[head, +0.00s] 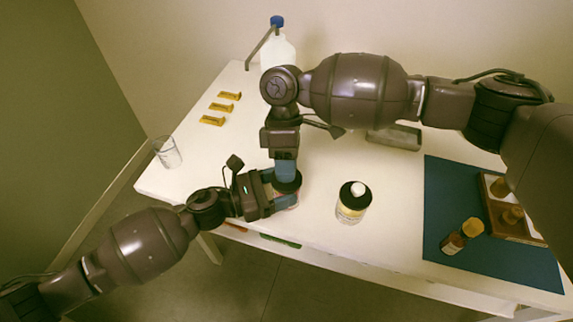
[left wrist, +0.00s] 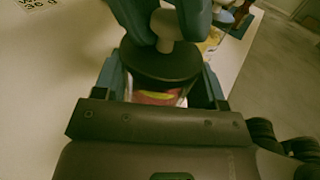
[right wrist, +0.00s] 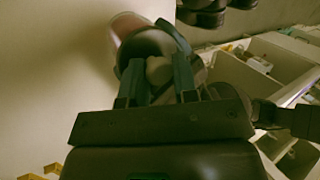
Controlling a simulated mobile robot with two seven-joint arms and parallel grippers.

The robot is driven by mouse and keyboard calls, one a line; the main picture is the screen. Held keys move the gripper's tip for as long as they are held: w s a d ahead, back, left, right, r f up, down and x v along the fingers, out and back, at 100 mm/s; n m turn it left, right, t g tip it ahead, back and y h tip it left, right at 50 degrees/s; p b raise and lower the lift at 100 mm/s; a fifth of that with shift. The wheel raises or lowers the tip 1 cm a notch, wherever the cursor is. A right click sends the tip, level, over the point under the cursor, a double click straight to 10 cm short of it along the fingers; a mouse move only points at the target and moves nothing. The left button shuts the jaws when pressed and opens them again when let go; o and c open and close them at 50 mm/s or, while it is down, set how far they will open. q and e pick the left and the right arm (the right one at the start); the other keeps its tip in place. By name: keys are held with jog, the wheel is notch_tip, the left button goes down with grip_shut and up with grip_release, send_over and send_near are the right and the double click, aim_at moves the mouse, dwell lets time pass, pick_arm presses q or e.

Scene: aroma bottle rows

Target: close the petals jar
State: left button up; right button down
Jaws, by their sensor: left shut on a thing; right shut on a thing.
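The petals jar (head: 291,202) is a clear jar near the table's front edge, with red and yellow showing through its side in the left wrist view (left wrist: 158,97). My left gripper (head: 276,194) is shut around the jar's body. A black lid (left wrist: 160,63) with a pale knob (left wrist: 178,27) sits at the jar's mouth. My right gripper (head: 286,174) comes from above and is shut on that knob, which also shows in the right wrist view (right wrist: 159,70). The lid looks level on the jar; I cannot tell whether it is fully seated.
A second jar (head: 351,208) with a black lid stands to the right. A blue mat (head: 440,190) holds brown bottles (head: 453,243) and a wooden tray (head: 497,222). A glass (head: 167,153), yellow labels (head: 221,107) and a blue-capped bottle (head: 281,48) lie left and behind.

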pick_arm(q)
jog(key=shift+w+a+r+t, duration=0.1)
jog(key=shift+w+a+t, duration=0.2)
jog(key=shift+w, duration=0.2)
pick_arm(e)
jog(key=shift+s+f+g, duration=0.3)
jog(key=shift+s+f, duration=0.2)
jog(key=shift+f, duration=0.05)
jog(key=c, duration=1.3)
grip_release()
jog(key=shift+o, duration=0.5)
pick_arm(q)
jog(key=shift+d+r, duration=0.15)
pick_arm(e)
jog(key=shift+w+d, duration=0.1)
jog(key=shift+w, duration=0.05)
jog(key=shift+w+r, duration=0.45)
jog(key=shift+r, duration=0.15)
pick_arm(q)
jog(key=shift+s, duration=0.2)
pick_arm(e)
jog(key=shift+v, duration=1.5)
jog(key=shift+c, duration=0.2)
jog(key=shift+r, duration=0.1)
jog(key=c, duration=0.3)
